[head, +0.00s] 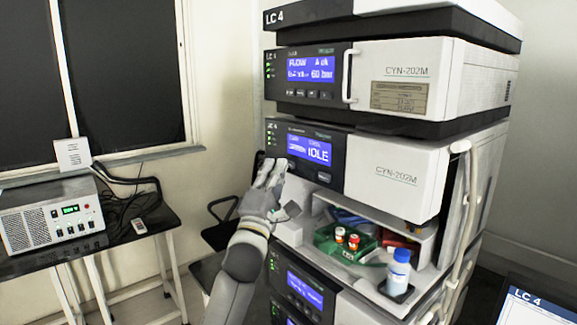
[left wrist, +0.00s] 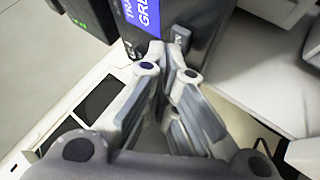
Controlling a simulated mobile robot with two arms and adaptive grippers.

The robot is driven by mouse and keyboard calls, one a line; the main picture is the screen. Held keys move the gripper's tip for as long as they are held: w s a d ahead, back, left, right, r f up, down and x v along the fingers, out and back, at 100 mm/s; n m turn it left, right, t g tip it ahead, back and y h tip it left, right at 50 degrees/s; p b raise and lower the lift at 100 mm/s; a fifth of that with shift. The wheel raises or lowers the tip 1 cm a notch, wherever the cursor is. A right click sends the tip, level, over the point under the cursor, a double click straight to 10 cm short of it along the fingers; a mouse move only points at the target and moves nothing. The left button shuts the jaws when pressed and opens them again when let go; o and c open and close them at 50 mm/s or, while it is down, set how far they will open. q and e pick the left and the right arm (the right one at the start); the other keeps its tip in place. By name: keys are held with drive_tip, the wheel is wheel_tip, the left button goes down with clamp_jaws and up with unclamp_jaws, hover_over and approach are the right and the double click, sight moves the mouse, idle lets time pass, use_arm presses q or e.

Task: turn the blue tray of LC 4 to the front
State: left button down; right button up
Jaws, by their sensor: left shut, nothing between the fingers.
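The LC 4 stack (head: 405,165) stands at the centre-right in the head view. In its open compartment, a green tray (head: 336,252) with several vials is at the front. The blue tray (head: 350,218) lies behind it, mostly hidden, and a red tray (head: 400,243) shows at the right. My left gripper (head: 272,172) is shut and empty at the lower left of the module front with the IDLE display (head: 311,149). In the left wrist view the shut fingers (left wrist: 170,58) point at a dark panel whose blue display (left wrist: 141,14) reads "TRA" and "GRE", cut off. I cannot tell whether they touch it.
A blue-capped bottle (head: 398,270) stands at the compartment's right front. Pale tubing (head: 462,235) runs down the stack's right side. A side table with a grey instrument (head: 52,215) is at the left. A screen (head: 535,305) sits at the lower right.

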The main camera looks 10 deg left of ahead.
use_arm(q)
drive_tip(key=shift+w+d, duration=0.1)
drive_tip(key=shift+w, duration=0.1)
drive_tip(key=shift+s, duration=0.1)
idle(0.5)
drive_tip(key=shift+s+a+p, duration=0.45)
drive_tip(key=shift+s+a, duration=0.05)
drive_tip(key=shift+s, duration=0.1)
drive_tip(key=s+a+p, duration=0.1)
drive_tip(key=s, duration=0.1)
drive_tip(key=s+a+p, duration=0.1)
drive_tip(key=s+a, duration=0.1)
idle(0.4)
